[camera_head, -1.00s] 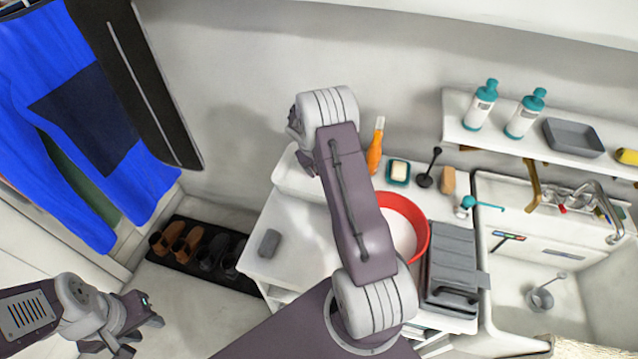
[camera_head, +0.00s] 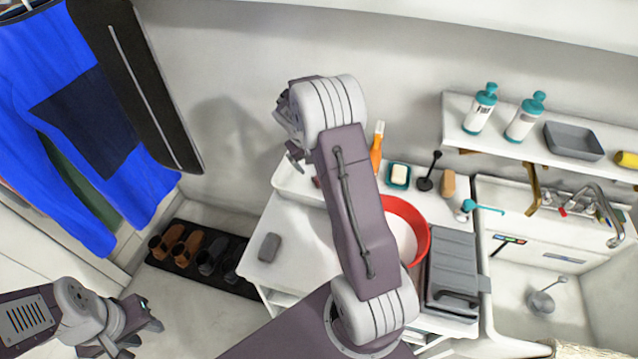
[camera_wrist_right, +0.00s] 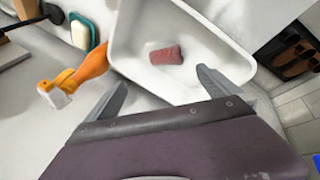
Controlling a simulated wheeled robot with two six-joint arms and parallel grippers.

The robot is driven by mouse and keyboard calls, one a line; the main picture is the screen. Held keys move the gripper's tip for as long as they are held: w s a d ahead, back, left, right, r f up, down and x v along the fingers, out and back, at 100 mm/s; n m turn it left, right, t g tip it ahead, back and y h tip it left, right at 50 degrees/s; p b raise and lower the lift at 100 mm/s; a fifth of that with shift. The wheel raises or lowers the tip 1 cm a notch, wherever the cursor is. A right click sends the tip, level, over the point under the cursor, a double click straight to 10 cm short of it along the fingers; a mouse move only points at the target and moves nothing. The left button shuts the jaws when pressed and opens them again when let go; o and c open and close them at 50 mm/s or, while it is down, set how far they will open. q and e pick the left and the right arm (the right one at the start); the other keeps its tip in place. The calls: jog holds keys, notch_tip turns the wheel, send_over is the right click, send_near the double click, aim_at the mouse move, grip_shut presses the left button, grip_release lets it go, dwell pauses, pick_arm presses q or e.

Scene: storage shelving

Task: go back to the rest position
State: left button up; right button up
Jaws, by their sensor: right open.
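My right arm rises through the middle of the head view. Its gripper (camera_head: 291,156) is partly hidden behind its own wrist, near the left back corner of the counter. In the right wrist view the right gripper (camera_wrist_right: 160,86) is open, with nothing between its fingers. Past its fingertips is a white tub (camera_wrist_right: 222,66) with a dull red block (camera_wrist_right: 166,55) in it. My left gripper (camera_head: 143,338) is at the lower left of the head view, above the floor and apart from any object. How its fingers stand is unclear.
An orange bottle (camera_head: 377,148), a soap dish (camera_head: 398,183) and a red basin (camera_head: 425,240) stand on the white counter (camera_head: 300,248). A grey block (camera_head: 269,247) lies at its left. A shelf (camera_head: 460,106) and sink (camera_head: 510,285) are right; shoes on a black mat (camera_head: 238,286) left.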

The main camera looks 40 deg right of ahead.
jog(key=shift+a+r, duration=0.1)
jog(key=shift+r, duration=0.15)
dwell(0.4)
jog(key=s+a+r+n+t+y, duration=0.1)
jog(key=s+a+r, duration=0.1)
jog(key=a+r, duration=0.55)
jog(key=s+a+f+y, duration=0.2)
jog(key=s+a, duration=0.4)
jog(key=s, duration=0.3)
jog(key=s+a+f+g+y, duration=0.1)
jog(key=s+a+f, duration=0.3)
jog(key=s+a, duration=0.3)
jog(key=shift+s+f+n+y, duration=0.35)
jog(key=shift+s+n+y, duration=0.05)
jog(key=shift+s, duration=0.5)
